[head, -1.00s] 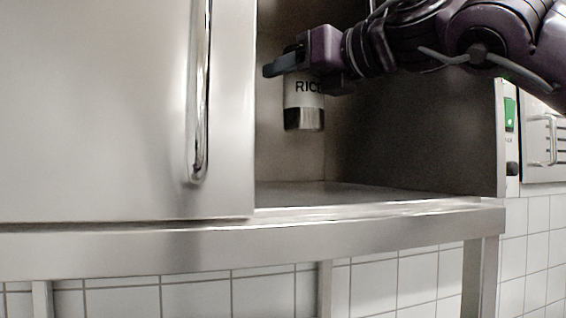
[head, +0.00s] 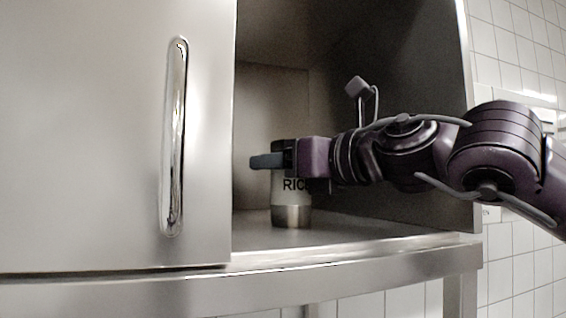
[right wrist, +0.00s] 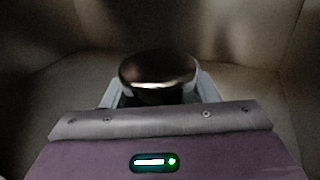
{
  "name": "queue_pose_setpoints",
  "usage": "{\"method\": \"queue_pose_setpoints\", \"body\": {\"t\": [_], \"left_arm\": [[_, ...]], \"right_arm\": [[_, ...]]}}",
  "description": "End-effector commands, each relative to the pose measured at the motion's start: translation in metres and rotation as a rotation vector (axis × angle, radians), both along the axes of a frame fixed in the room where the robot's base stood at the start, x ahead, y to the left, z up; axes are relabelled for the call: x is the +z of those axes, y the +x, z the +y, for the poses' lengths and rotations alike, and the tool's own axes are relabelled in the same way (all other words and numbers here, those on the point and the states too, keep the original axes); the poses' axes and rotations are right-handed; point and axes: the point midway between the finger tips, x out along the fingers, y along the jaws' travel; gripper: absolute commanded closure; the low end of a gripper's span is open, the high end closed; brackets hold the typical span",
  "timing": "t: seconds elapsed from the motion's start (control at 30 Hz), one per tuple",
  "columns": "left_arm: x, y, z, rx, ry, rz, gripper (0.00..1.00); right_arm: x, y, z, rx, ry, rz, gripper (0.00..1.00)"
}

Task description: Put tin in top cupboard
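The tin (head: 291,211) is white with "RIC" lettering, a dark lid and a silver base. It is upright inside the open part of the top cupboard (head: 350,226), with its base at or very near the cupboard floor. My right gripper (head: 268,161) is around the tin's upper part, shut on it. In the right wrist view the tin's dark round lid (right wrist: 158,74) sits between the grey fingers. My left gripper is not in view.
A steel sliding door (head: 90,130) with a vertical handle (head: 175,140) covers the cupboard's left side. The right side wall (head: 440,100) stands close to my right arm. The cupboard floor right of the tin looks clear.

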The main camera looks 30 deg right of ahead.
Motion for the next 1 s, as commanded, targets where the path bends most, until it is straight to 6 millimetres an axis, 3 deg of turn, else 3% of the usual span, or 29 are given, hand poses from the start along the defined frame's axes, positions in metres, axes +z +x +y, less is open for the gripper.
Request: {"method": "queue_pose_setpoints", "body": {"t": [0.03,0.17,0.53,1.0], "left_arm": [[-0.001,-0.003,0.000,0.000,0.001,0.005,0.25],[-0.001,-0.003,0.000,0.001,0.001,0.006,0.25],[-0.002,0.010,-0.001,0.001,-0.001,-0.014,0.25],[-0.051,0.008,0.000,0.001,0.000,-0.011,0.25]], "right_arm": [[-0.001,0.000,0.000,0.000,0.000,0.001,0.41],[-0.001,0.000,0.000,0.000,0.000,0.001,0.25],[0.000,-0.004,-0.001,0.000,0.000,-0.001,0.25],[-0.002,-0.092,-0.022,0.000,0.001,-0.004,0.25]]}}
